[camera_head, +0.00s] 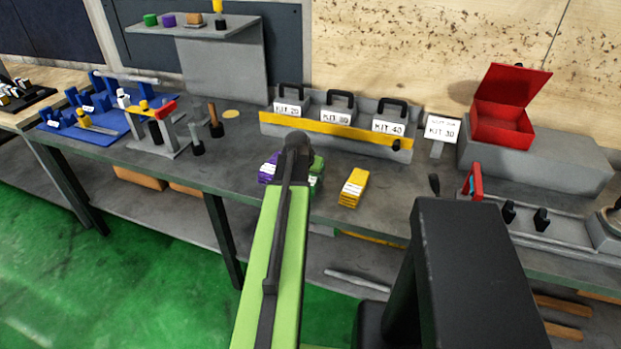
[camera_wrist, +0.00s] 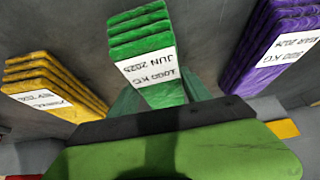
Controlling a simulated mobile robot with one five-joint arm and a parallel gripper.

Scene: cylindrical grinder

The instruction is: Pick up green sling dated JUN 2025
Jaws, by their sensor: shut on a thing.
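The green sling (camera_wrist: 150,60) is a folded stack with a white label reading JUN 2025, in the middle of the wrist view. My gripper (camera_wrist: 158,94) is shut on it, with green finger parts at both sides of its near end. In the head view the green sling (camera_head: 317,168) shows only partly, behind the end of my arm. I cannot tell whether it is clear of the bench.
A purple sling (camera_wrist: 285,40) labelled MAR 2024 lies to the right in the wrist view, a yellow sling (camera_wrist: 50,82) to the left. Behind stands a rack of kit boxes (camera_head: 335,128). A red open box (camera_head: 503,125) is at right on a grey block.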

